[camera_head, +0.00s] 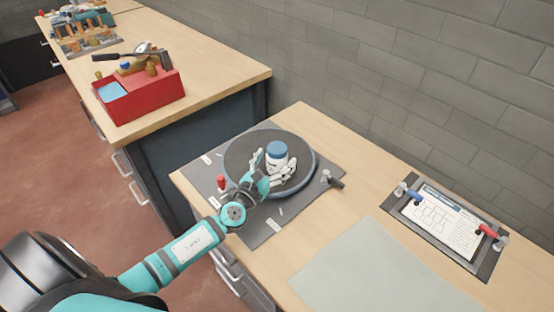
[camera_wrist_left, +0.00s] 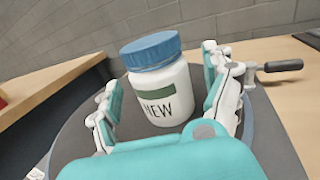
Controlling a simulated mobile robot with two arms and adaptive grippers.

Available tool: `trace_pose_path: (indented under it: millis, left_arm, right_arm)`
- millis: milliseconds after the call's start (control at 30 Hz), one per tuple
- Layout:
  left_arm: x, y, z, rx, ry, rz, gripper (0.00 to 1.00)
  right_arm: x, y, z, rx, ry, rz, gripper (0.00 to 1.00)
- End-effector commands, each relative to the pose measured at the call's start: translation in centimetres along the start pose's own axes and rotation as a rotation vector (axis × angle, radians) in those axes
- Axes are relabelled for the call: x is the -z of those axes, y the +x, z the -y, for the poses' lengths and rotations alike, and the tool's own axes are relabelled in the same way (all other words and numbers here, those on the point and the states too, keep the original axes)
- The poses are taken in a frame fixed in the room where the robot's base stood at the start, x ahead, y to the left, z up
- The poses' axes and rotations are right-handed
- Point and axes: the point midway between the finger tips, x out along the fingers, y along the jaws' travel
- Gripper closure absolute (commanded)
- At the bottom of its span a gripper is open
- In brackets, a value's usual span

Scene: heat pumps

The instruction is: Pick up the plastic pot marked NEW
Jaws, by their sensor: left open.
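The plastic pot (camera_head: 276,158) is white with a blue lid and stands upright on a round dark turntable (camera_head: 240,150). In the left wrist view the pot (camera_wrist_left: 160,88) shows a green band and the word NEW facing my gripper. My left gripper (camera_head: 271,166) is open, with one finger on each side of the pot. In the left wrist view the fingers of the left gripper (camera_wrist_left: 165,100) stand apart from the pot, with a gap visible on both sides. My right gripper is not in view.
A dark mat (camera_head: 262,232) lies under the turntable, with a red-topped peg (camera_head: 221,183) and a black-handled clamp (camera_head: 333,180) near it. A clipboard with a diagram (camera_head: 440,222) lies at right. A red toolbox (camera_head: 145,97) stands on the far bench. A pale green sheet (camera_head: 385,270) lies bare in front.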

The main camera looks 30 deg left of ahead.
Motion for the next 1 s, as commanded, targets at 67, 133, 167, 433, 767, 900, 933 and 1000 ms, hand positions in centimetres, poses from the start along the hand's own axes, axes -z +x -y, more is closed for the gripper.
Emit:
trace_pose_path:
  millis: [67, 133, 167, 433, 767, 900, 933, 1000]
  left_arm:
    - [-0.02, 1.04, 0.01, -0.001, -0.001, 0.001, 0.16]
    - [-0.03, 1.53, 0.02, -0.001, -0.002, 0.001, 0.16]
    - [0.02, 1.62, 0.01, -0.001, -0.002, 0.0, 0.16]
    - [0.05, 1.67, 0.0, 0.0, -0.001, 0.0, 0.23]
    - [0.04, 1.65, -0.01, 0.0, -0.001, 0.0, 0.66]
    - [-0.05, 1.67, -0.02, -0.001, -0.001, 0.001, 0.82]
    - [-0.05, 1.67, -0.02, 0.0, -0.001, 0.001, 0.82]
    - [-0.05, 1.67, -0.02, -0.001, -0.001, 0.001, 0.82]
  right_arm:
    - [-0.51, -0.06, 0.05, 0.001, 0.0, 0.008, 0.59]
    - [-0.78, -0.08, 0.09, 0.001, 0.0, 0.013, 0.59]
    - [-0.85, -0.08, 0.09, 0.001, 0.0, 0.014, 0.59]
    - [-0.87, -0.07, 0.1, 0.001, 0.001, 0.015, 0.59]
    - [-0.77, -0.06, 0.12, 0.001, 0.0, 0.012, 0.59]
    - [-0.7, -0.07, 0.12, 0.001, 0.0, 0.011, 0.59]
    - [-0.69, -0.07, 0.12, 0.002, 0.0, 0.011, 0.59]
    - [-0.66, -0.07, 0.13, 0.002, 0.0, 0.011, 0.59]
